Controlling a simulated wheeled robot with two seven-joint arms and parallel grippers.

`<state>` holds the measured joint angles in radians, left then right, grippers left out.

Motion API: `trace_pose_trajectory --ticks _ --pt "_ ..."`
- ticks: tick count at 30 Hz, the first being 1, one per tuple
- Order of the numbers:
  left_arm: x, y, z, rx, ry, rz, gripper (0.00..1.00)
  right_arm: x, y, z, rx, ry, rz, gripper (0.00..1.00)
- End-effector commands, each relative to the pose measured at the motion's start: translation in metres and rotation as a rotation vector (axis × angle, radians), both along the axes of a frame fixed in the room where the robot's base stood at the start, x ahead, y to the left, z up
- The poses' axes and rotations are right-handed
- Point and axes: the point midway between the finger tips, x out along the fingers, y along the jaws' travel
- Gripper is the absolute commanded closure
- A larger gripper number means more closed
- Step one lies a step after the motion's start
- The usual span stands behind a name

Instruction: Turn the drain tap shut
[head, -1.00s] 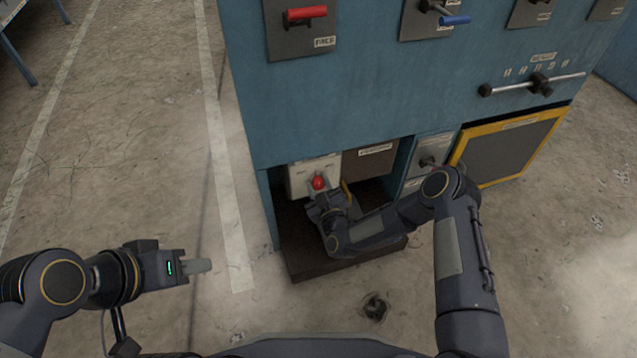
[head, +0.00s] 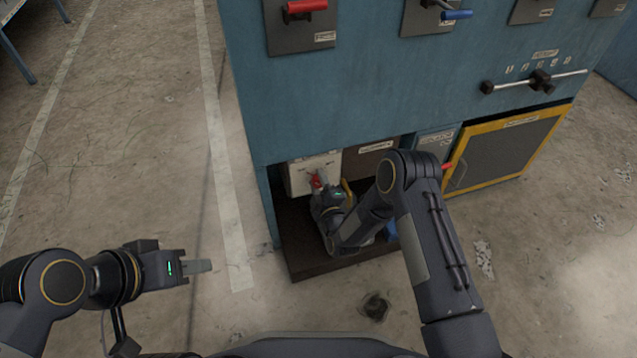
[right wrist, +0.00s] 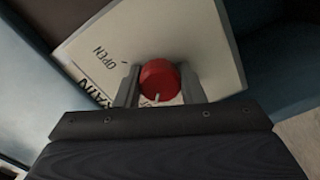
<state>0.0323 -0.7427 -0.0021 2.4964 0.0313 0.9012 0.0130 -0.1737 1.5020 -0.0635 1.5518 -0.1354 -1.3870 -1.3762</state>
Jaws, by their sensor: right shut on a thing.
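The drain tap is a round red knob (right wrist: 159,80) on a pale plate (right wrist: 200,40) marked "OPEN" and, partly hidden, a word ending in "AIN". In the head view the red knob (head: 317,181) sits low in an open recess of the blue cabinet. My right gripper (right wrist: 158,92) is shut on the knob, one finger on each side, and it also shows in the head view (head: 322,190). Its body hides the lower part of the plate. My left gripper (head: 212,266) hangs empty over the floor at lower left; its fingers look close together, without a clear gap.
The blue cabinet (head: 330,100) carries a red handle (head: 306,6), a blue handle (head: 457,15) and a long black-ended bar (head: 540,82) above the recess. A yellow-framed panel (head: 508,150) is at right. Open concrete floor (head: 130,150) lies left of the cabinet.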

Motion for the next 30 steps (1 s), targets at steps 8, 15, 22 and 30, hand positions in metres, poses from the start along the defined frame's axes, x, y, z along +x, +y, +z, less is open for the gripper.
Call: trace_pose_trajectory --ticks 8,15,22,30 --pt "0.0 0.0 -0.0006 0.0 0.0 0.0 0.64 -0.0002 -0.0012 -0.0008 -0.023 -0.005 -0.002 0.87" --pt "0.0 0.0 -0.0006 0.0 0.0 0.0 0.64 -0.0003 -0.0012 -0.001 -0.023 -0.004 -0.002 0.87" --pt "0.0 0.0 -0.0006 0.0 0.0 0.0 0.64 -0.0003 -0.0008 -0.0008 -0.022 -0.004 -0.001 0.43" --pt "0.0 0.0 0.0007 0.0 0.0 0.0 0.64 -0.0024 -0.0009 -0.0003 -0.02 -0.004 0.0 0.43"
